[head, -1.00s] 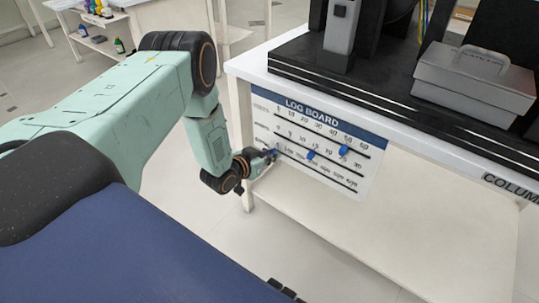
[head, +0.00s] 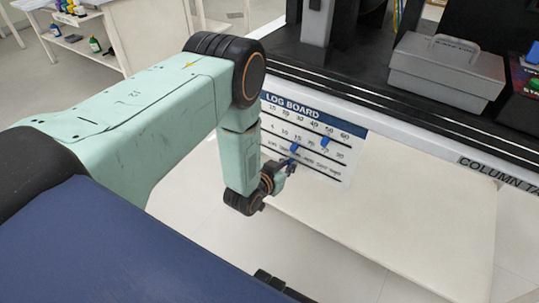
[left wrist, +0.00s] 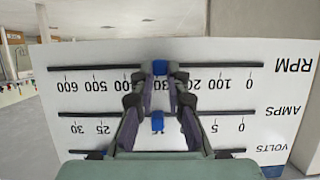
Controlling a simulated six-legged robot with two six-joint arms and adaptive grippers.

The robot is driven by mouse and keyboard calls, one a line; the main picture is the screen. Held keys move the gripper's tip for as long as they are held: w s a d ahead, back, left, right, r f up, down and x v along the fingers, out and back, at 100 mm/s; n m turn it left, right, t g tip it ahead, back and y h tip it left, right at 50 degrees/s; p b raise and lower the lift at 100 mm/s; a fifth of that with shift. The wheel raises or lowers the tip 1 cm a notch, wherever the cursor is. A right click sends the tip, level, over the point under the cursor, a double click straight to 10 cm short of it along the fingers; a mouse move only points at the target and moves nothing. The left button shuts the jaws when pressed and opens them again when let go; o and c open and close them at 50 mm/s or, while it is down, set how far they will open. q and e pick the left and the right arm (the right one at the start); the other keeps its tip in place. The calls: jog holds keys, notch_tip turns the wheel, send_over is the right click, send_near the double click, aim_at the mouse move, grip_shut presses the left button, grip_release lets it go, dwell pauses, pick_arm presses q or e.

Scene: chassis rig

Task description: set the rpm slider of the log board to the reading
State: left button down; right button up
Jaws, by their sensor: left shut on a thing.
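The log board (head: 352,172) hangs on the front of the bench, with volts, amps and rpm rows. My left gripper (head: 289,168) is at the bottom rpm row and hides its slider in the head view. In the left wrist view the board is upside down, and the gripper (left wrist: 160,78) is shut on the blue rpm slider (left wrist: 160,68), around the 300 mark; nearby numbers are partly covered. The amps slider (left wrist: 157,122) stands near 15, between the finger links. The volts slider (head: 323,141) is near 50.
A grey toolbox (head: 445,70) sits on the black bench top above the board. A pale lower shelf (head: 400,220) extends below it. A side table with small bottles (head: 94,44) stands at the back left. No rpm reading is legible.

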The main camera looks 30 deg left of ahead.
aim_at(308, 167)
pick_arm(q)
jog(key=shift+s+d, duration=0.15)
jog(key=shift+d, duration=1.05)
jog(key=shift+s+d, duration=0.1)
jog(key=shift+d, duration=1.05)
jog(key=c, duration=1.3)
grip_release()
jog(key=v, duration=1.2)
